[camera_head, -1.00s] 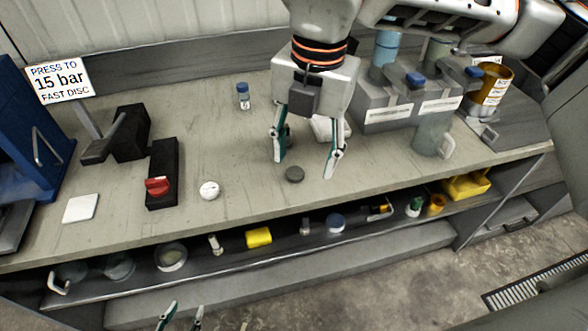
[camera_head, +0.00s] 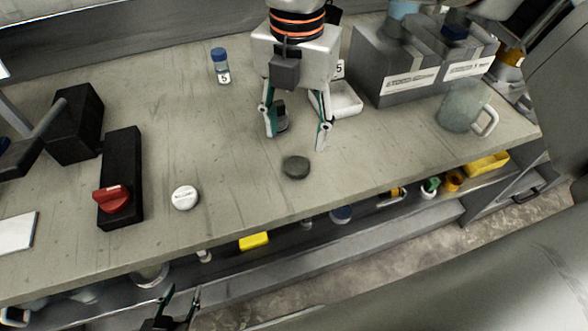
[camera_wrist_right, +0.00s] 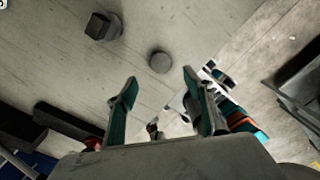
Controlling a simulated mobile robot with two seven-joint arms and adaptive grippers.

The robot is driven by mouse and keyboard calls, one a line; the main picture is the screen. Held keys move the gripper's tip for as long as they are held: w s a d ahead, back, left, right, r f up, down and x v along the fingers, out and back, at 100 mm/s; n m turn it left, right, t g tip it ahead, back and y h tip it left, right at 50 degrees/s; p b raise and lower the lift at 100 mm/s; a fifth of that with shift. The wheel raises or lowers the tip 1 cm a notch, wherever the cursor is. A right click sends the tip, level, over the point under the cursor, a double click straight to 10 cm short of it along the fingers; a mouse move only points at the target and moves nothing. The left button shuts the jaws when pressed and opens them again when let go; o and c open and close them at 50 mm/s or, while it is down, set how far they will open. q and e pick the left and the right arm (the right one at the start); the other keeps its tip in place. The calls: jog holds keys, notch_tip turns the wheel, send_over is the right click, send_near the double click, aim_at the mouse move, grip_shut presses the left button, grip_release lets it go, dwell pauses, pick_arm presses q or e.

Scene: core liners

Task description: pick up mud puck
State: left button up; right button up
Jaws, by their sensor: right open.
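The mud puck is a small dark grey disc (camera_head: 296,167) lying flat on the bench, near its front edge. It also shows in the right wrist view (camera_wrist_right: 159,62), just beyond the fingertips and between their lines. My right gripper (camera_head: 296,140) is open and empty, with its fingers pointing down just behind the puck in the head view; its fingers also show in the wrist view (camera_wrist_right: 160,78). It does not touch the puck. My left gripper (camera_head: 183,290) hangs low in front of the bench, fingers apart and empty.
A white round item (camera_head: 185,198) and a black block with a red knob (camera_head: 122,180) are left of the puck. A blue-capped vial (camera_head: 220,66), white tray (camera_head: 345,100), grey bins (camera_head: 405,75) and a jug (camera_head: 462,108) stand around. Bench beside the puck is clear.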

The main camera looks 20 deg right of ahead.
aim_at(297, 164)
notch_tip(297, 164, down, 2)
jog(key=shift+s+f, duration=0.1)
jog(key=shift+f, duration=0.1)
notch_tip(297, 164, down, 6)
jog(key=shift+d+r, duration=0.1)
jog(key=c, duration=1.2)
